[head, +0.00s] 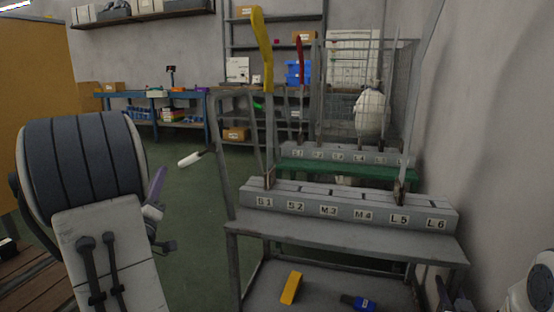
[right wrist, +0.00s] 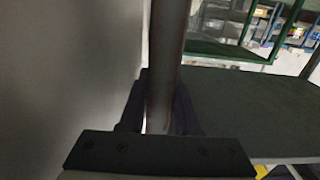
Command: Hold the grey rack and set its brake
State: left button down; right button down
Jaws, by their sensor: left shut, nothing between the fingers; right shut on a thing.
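The grey rack (head: 350,243) stands right of centre in the head view, with a block of slots labelled S1 to L6 on top. A white-gripped lever (head: 190,160) with a dark rod sticks out left, near the rack's left upright; it looks like the brake lever. My left gripper (head: 160,173) is shut and empty, pointing up, left of and below that lever and apart from it. In the right wrist view my right gripper (right wrist: 158,122) is shut around an upright grey post (right wrist: 166,60) of the rack. The head view does not clearly show this grasp.
A grey wall (head: 490,130) is close on the right. The green floor (head: 190,220) left of the rack is clear.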

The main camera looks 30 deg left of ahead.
jog(key=shift+r, duration=0.1)
dwell(0.3)
jog(key=c, duration=0.5)
grip_release()
jog(key=shift+a, duration=0.1)
jog(key=shift+c, duration=0.2)
